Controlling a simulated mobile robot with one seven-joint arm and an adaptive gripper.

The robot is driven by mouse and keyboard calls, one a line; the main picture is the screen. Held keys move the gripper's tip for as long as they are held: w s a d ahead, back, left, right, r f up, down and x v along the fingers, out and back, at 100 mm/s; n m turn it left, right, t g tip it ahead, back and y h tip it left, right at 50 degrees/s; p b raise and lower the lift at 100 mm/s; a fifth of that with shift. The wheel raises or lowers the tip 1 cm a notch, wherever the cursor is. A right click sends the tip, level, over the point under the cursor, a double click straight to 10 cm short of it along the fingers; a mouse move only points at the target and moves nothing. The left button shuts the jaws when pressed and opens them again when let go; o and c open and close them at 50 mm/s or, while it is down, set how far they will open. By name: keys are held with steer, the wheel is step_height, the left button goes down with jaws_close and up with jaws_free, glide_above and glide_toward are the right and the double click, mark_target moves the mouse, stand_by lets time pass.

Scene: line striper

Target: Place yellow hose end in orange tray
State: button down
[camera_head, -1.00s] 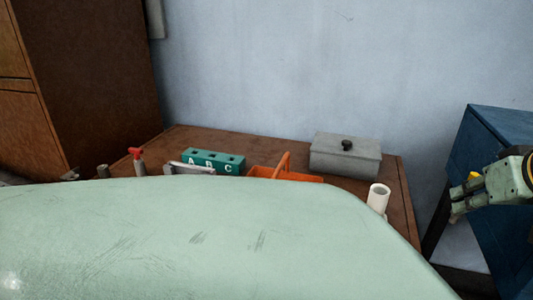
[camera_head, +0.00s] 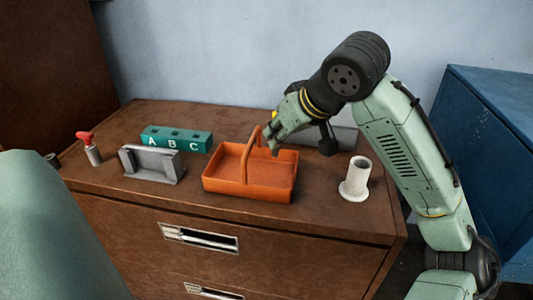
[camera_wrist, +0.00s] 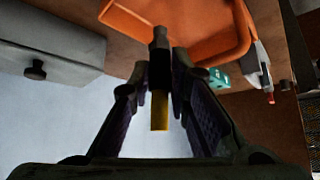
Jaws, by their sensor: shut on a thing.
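The orange tray (camera_head: 222,188) with an upright handle sits on the brown cabinet top. My gripper (camera_head: 271,143) is over the tray's back right part, just right of the handle in the head view. In the wrist view my gripper (camera_wrist: 161,72) is shut on the yellow hose end (camera_wrist: 160,112), which has a dark grey tip. The tip reaches towards the tray (camera_wrist: 190,50) at the top of that view. In the head view the hose end is mostly hidden by my gripper, and I cannot tell whether it touches the tray.
A grey lidded box (camera_head: 345,138) stands behind my arm. A white cylinder on a flange (camera_head: 356,180) is right of the tray. A grey bracket (camera_head: 150,166), a green A-B-C block (camera_head: 176,139) and a red-topped object (camera_head: 92,150) stand left.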

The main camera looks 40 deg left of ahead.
steer(key=shift+s+a+f+b, duration=0.1)
steer(key=shift+f+b, duration=0.2)
steer(key=shift+f, duration=2.9)
steer(key=shift+f, duration=0.1)
steer(key=shift+f, duration=0.15)
steer(key=c, duration=1.5)
jaws_free()
